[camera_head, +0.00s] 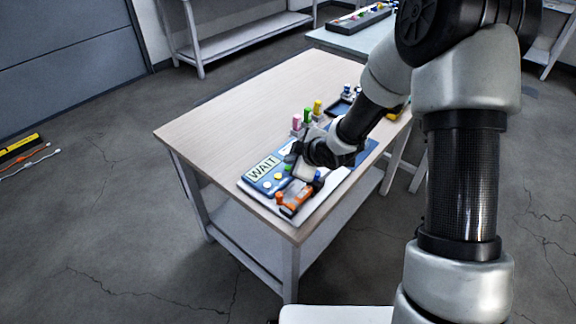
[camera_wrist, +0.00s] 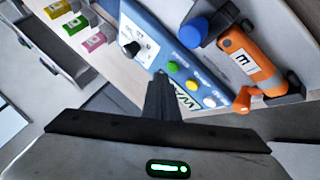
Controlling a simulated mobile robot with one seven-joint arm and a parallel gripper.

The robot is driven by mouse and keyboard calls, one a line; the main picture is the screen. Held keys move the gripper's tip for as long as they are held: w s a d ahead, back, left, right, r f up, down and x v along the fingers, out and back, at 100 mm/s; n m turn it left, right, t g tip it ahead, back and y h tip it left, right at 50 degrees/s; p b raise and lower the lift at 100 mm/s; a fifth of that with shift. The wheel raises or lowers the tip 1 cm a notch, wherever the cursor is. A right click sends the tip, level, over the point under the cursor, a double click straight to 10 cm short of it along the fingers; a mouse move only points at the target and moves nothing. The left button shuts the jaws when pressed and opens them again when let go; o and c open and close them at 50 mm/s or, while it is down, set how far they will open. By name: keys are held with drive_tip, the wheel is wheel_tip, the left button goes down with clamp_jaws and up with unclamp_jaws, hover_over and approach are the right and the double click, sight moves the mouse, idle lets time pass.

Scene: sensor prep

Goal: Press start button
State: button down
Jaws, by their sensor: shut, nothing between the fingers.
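A blue control panel (camera_head: 251,180) lies near the front corner of the wooden table, with a WAIT display (camera_head: 262,168). No button label is readable, so I cannot tell which one is start. My gripper (camera_wrist: 161,76) is shut and empty, its fingertips over the panel, left of the green button in the wrist view. Contact cannot be told. The fingers hide part of the display. My gripper (camera_head: 299,160) is partly hidden by the wrist in the head view.
Pink (camera_head: 297,122), green (camera_head: 307,114) and yellow (camera_head: 318,106) blocks stand behind my gripper. The table's left part (camera_head: 215,125) is clear.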

drive_tip(key=shift+r+p, duration=1.95)
drive_tip(key=shift+r, duration=0.55)
